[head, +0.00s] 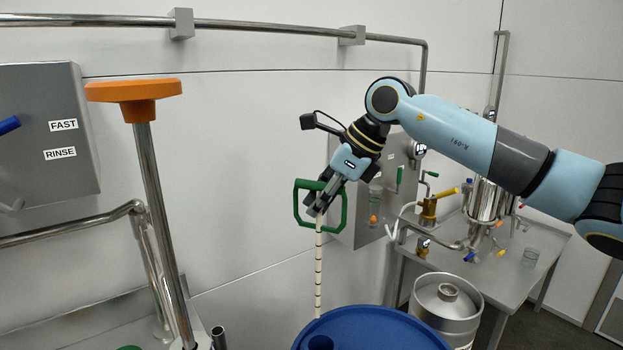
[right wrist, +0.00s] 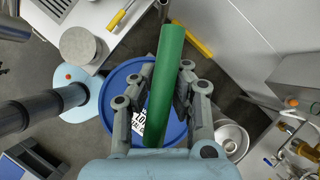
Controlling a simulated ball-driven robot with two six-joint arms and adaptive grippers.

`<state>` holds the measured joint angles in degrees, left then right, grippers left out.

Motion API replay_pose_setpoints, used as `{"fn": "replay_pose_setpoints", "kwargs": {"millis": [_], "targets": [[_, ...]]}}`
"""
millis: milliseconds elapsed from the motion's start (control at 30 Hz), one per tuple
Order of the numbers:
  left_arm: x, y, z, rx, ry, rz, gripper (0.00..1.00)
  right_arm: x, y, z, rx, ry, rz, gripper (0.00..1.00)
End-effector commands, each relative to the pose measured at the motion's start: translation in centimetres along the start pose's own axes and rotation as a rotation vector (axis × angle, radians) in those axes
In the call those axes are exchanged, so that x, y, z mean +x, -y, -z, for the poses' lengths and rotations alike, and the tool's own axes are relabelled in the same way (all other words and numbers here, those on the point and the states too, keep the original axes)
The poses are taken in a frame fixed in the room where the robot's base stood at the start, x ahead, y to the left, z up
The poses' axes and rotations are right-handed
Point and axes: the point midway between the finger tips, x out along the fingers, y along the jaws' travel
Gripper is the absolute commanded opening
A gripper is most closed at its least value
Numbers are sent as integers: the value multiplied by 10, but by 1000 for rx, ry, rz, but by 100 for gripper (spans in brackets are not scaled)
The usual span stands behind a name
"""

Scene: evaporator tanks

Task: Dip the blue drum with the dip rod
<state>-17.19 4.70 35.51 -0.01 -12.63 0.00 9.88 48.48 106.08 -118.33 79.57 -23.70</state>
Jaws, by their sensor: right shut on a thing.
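The dip rod has a green loop handle (head: 297,205) and a pale rod with dark marks (head: 318,270) hanging down from it. My right gripper (head: 318,205) is shut on the handle; the right wrist view shows its fingers on both sides of the green grip (right wrist: 166,85). The blue drum (head: 385,335) stands at the bottom of the head view, with a dark round opening (head: 320,343) in its top. The rod hangs upright, its lower end close to that opening; whether it is inside I cannot tell. The drum lid (right wrist: 120,82) also shows below the gripper. My left gripper is out of view.
A steel keg (head: 447,300) stands right of the drum. A steel table (head: 530,245) with valves and a cylinder is behind it. A control panel (head: 45,130) and a post with an orange top (head: 135,92) are at left. A pipe (head: 270,27) runs along the wall.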

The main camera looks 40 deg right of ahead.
Motion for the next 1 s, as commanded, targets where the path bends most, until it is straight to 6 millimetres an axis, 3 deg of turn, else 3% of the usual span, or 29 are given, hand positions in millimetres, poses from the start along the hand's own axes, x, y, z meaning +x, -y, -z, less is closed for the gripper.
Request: {"fn": "replay_pose_setpoints", "kwargs": {"millis": [200, 633, 833, 1000], "targets": [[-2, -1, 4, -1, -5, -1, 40, 5, -6, 16, -2, -2, 5, 0], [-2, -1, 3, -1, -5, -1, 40, 6, -6, 17, -2, -1, 10, 0], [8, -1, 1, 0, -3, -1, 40, 9, -6, 19, 5, -3, 20, 0], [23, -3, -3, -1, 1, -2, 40, 22, -7, 27, 6, -3, 18, 0]]}}
